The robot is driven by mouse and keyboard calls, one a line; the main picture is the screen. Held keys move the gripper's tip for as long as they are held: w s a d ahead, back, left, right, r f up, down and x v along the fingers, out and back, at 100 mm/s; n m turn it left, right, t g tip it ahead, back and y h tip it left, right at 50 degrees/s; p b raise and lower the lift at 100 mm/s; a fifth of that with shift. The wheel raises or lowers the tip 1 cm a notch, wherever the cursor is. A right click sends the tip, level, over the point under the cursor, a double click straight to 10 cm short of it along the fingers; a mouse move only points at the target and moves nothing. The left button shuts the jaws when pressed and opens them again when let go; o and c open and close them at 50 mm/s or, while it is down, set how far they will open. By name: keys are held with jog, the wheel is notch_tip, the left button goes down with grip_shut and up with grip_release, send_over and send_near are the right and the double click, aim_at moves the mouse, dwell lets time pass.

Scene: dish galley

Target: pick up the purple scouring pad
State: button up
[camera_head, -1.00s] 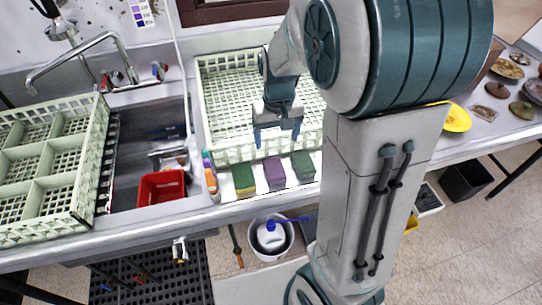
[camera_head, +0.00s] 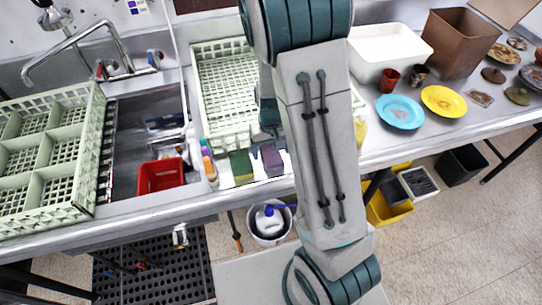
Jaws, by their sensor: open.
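The purple scouring pad (camera_head: 271,158) stands at the front of the counter, just right of a green and yellow scouring pad (camera_head: 241,166). My gripper (camera_head: 267,136) is low over the counter, right above and behind the purple pad. It is open. My arm hides part of the gripper and the counter right of the pad, so I cannot tell whether the fingers are beside the pad or still above it.
A pale green dish rack (camera_head: 222,92) lies behind the pads. Bottles (camera_head: 208,163) stand left of them, beside the sink with a red tub (camera_head: 160,176). Right of my arm are a white basin (camera_head: 388,45), a blue plate (camera_head: 400,111) and a yellow plate (camera_head: 443,101).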

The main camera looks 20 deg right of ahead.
aim_at(272, 155)
jog(key=shift+f, duration=1.35)
jog(key=c, duration=1)
jog(key=shift+c, duration=0.2)
jog(key=shift+r, duration=0.15)
notch_tip(272, 155, up, 18)
jog(key=o, duration=0.4)
jog(key=c, duration=0.3)
